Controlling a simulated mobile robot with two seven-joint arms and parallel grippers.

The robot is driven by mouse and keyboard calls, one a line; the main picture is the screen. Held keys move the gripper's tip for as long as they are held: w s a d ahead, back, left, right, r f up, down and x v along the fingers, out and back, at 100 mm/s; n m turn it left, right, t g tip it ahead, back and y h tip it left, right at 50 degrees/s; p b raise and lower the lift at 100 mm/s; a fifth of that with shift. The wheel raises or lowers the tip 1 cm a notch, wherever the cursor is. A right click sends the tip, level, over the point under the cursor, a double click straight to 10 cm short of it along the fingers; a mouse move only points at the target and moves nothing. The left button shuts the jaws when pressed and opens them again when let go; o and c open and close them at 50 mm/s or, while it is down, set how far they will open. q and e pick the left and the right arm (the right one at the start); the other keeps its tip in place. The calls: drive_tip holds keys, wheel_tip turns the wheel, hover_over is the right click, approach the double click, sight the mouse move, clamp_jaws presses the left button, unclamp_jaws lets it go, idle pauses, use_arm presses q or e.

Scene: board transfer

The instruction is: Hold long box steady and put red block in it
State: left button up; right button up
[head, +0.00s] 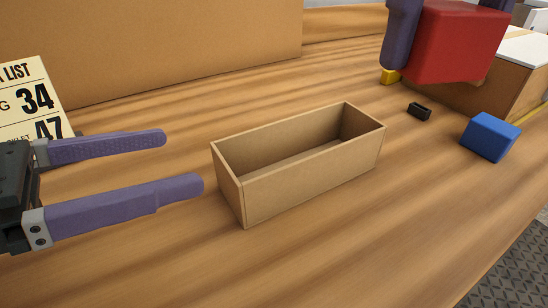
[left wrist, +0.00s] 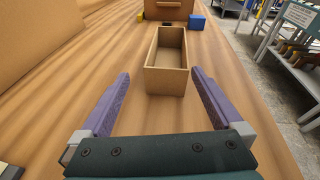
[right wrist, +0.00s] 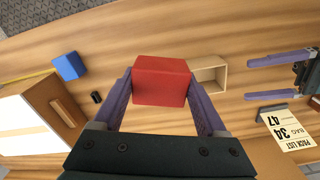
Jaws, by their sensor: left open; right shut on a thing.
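The long box (head: 310,182) is an open, empty wooden box on the table in the middle of the head view. It also shows in the left wrist view (left wrist: 168,82). My left gripper (head: 184,162) is open, just left of the box's near end, with its fingers pointing toward it and apart from it. The red block (head: 455,42) is held up at the top right of the head view. My right gripper (right wrist: 160,82) is shut on the red block, well above the table. In the right wrist view the block hides part of the box (right wrist: 210,73).
A blue block (head: 489,137), a small black piece (head: 419,111) and a yellow block (head: 389,77) lie right of the box. A larger wooden box with a white top (right wrist: 38,115) stands beyond them. A pack list card (head: 30,100) is at the left. A large cardboard panel (head: 150,45) stands behind.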

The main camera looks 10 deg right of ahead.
sight(226, 184)
use_arm(q)
drive_tip(key=shift+s+a+f+m+g+y, duration=0.2)
drive_tip(key=shift+a+f+m+g, duration=0.2)
drive_tip(key=shift+f+m, duration=0.15)
drive_tip(key=shift+s+a+f+m+g+y, duration=0.1)
drive_tip(key=shift+a+f+m+g+y, duration=0.15)
drive_tip(key=shift+f+m+g, duration=0.25)
use_arm(e)
drive_tip(key=shift+w+a+f, duration=0.1)
drive_tip(key=shift+a, duration=0.25)
use_arm(q)
drive_tip(key=shift+d+f, duration=0.15)
drive_tip(key=shift+f, duration=0.15)
drive_tip(key=b+x, duration=0.1)
drive_tip(key=x, duration=0.7)
drive_tip(key=shift+d+b, duration=0.15)
drive_tip(key=shift+b, duration=0.25)
use_arm(e)
drive_tip(key=shift+d+f, duration=0.1)
drive_tip(key=shift+f, duration=0.75)
use_arm(q)
drive_tip(key=shift+w+d+f, duration=0.15)
drive_tip(key=shift+d, duration=0.45)
use_arm(e)
drive_tip(key=shift+f, duration=0.2)
use_arm(q)
drive_tip(key=c, duration=0.7)
